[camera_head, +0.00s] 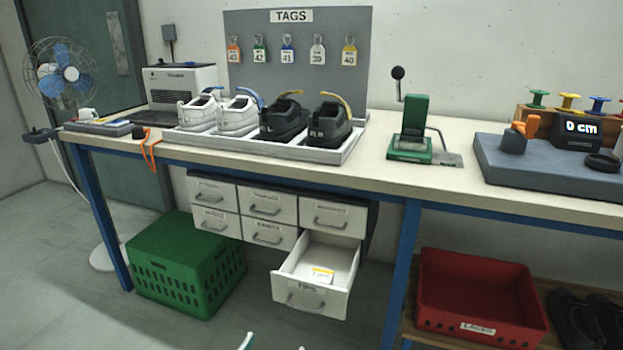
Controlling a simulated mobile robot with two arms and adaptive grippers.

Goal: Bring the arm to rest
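Two pale fingertips with teal edges show at the bottom edge, a little left of the middle. They look like the tips of my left gripper (273,346), spread apart with nothing visible between them. The rest of that gripper and its arm are out of the picture. The fingertips appear below the open drawer (305,300) in the picture. My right gripper is not in view.
White and black shoes sit in a bench tray (340,152).

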